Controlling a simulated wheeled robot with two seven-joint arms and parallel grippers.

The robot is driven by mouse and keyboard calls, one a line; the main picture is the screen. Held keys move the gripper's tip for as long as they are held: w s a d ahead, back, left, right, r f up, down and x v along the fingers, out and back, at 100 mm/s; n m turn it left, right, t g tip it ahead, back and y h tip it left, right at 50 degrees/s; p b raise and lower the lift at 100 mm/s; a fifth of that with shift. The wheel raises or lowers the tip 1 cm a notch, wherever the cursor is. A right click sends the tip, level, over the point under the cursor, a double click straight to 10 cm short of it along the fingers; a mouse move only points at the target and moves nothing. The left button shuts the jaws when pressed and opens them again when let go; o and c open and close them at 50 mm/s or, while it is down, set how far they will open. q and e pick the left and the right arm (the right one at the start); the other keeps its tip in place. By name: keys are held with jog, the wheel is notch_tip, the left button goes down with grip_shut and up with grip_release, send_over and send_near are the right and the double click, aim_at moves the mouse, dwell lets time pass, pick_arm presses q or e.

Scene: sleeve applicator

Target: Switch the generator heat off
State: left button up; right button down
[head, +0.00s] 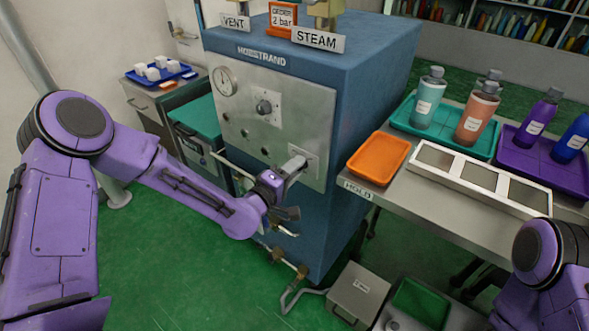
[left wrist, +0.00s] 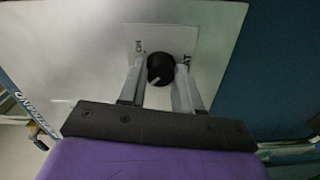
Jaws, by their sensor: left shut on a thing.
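The generator (head: 255,165) is a blue cabinet with a pale metal front panel. My left gripper (head: 294,166) reaches the lower right of that panel, at a small light plate (head: 312,157). In the left wrist view the two fingers are shut on a black round heat knob (left wrist: 160,68), one on each side. The knob's pale pointer mark aims toward the lower left of that view. Parts of the plate's lettering, "AT" and "GH", show beside the fingers, which hide the rest. In the head view the gripper hides this knob. My right gripper is out of view.
A gauge (head: 227,81) and another black knob (head: 263,107) sit higher on the panel. An orange tray (head: 378,158) and bottle trays stand on the right table (head: 450,222). Pipes (head: 290,290) and a metal box (head: 357,292) are low in front. Green floor is open at left.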

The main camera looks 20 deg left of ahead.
pick_arm(q)
jog(key=shift+n, duration=0.4)
jog(key=o, duration=1)
jog(key=shift+a, duration=0.1)
jog(key=shift+o, duration=0.2)
jog(key=shift+s, duration=0.1)
jog(key=v, duration=1)
jog(key=shift+s+b, duration=0.15)
jog(key=shift+b, duration=0.3)
jog(key=shift+a, duration=0.1)
